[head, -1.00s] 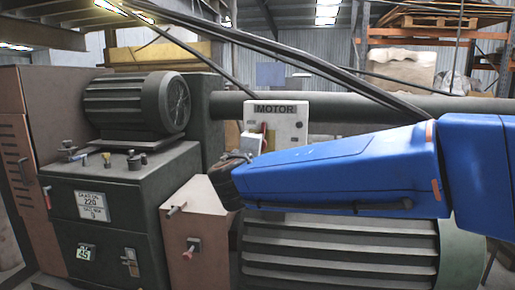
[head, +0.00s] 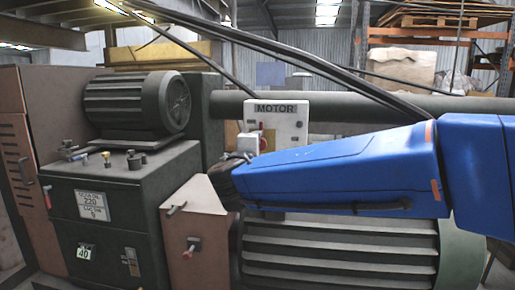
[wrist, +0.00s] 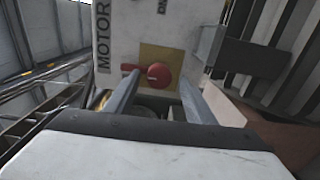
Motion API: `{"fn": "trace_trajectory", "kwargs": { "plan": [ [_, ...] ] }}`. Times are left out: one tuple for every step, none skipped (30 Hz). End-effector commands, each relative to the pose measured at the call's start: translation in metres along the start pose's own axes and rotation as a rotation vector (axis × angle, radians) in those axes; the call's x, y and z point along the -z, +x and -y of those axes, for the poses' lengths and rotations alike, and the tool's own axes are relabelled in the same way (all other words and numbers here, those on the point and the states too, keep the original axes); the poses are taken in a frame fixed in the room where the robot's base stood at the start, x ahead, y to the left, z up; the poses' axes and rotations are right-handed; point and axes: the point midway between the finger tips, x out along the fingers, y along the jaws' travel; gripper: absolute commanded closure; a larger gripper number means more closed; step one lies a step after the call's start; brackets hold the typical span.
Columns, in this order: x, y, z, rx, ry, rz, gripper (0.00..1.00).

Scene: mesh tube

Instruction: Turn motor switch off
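The white motor box (head: 288,122), lettered MOTOR, is mounted in front of a dark horizontal pipe. Its switch is a round red knob (wrist: 159,75) with a red lever pointing left, on a yellow plate (wrist: 161,58) in the wrist view. My gripper (wrist: 161,84) is open, with one grey finger on each side of the knob and nothing held. I cannot tell whether either finger touches the switch. In the head view my gripper (head: 241,160) is at the box's lower left and partly covers that area; little of the switch shows.
A green cabinet (head: 121,205) with knobs and readouts and a dark motor (head: 137,104) stand at left. A brown box (head: 206,215) with a red-tipped handle is below my gripper. A grey block (wrist: 233,48) juts out right of the switch in the wrist view.

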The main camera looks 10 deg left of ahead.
Motion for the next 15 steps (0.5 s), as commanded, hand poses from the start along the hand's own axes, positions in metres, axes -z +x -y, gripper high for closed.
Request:
{"fn": "trace_trajectory", "kwargs": {
  "plan": [
    [0.000, 0.000, 0.000, -0.001, 0.001, 0.000, 0.51],
    [0.000, 0.000, -0.001, -0.001, 0.001, 0.000, 0.51],
    [0.000, 0.000, -0.001, -0.001, 0.001, 0.000, 0.51],
    [0.000, 0.000, -0.001, -0.001, 0.001, 0.000, 0.51],
    [0.000, 0.000, -0.001, -0.001, 0.001, 0.000, 0.51],
    [0.000, 0.000, -0.001, -0.001, 0.001, 0.000, 0.51],
    [0.000, -0.001, -0.001, -0.001, 0.001, 0.000, 0.51],
    [0.000, -0.001, -0.001, -0.001, 0.002, 0.000, 0.51],
    [0.000, -0.003, -0.001, -0.002, 0.002, 0.000, 0.51],
    [0.000, -0.005, -0.001, -0.002, 0.002, -0.001, 0.51],
    [0.000, -0.008, -0.001, -0.001, 0.002, -0.001, 0.51],
    [0.001, -0.013, -0.001, -0.001, 0.002, -0.002, 0.51],
    [0.001, -0.017, -0.001, -0.001, 0.002, -0.003, 0.51],
    [0.001, -0.021, -0.001, -0.002, 0.002, -0.003, 0.51],
    [0.001, -0.028, -0.002, -0.002, 0.002, -0.003, 0.51]
  ]
}}
